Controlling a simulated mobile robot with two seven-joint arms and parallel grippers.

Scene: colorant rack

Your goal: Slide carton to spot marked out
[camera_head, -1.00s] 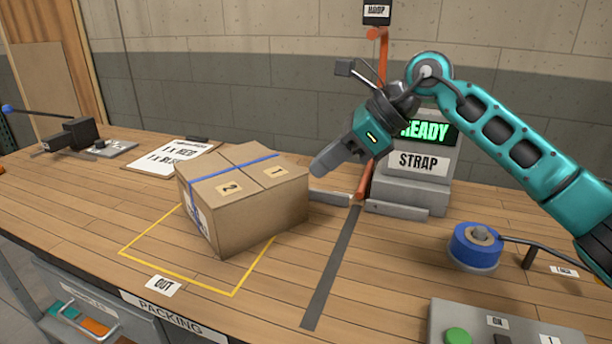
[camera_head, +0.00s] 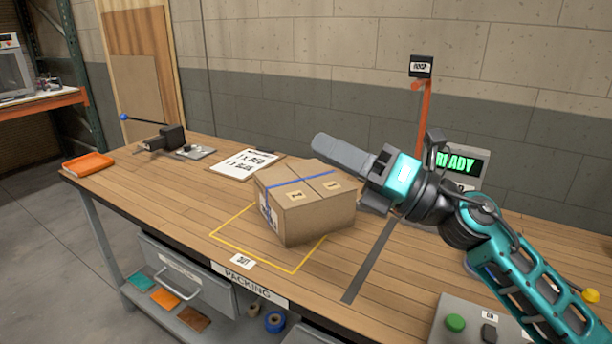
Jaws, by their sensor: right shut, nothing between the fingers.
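The brown carton (camera_head: 303,217), closed with a blue strap and labelled 1 and 2, sits upright on the wooden bench. It covers the far right part of the yellow outline (camera_head: 250,255) and overhangs its right side. The outline's near and left parts are bare, with an OUT label (camera_head: 243,261) in front. My right gripper (camera_head: 322,146) is shut and empty, its grey fingers pointing left above and behind the carton's far edge. Whether it touches the carton cannot be told. My left gripper is not in view.
The strapping machine with a READY screen (camera_head: 462,164) stands at the right, partly behind my arm. A control box with a green button (camera_head: 455,323) is at the near right. A clipboard (camera_head: 247,164) and a black device (camera_head: 166,139) lie at the left back.

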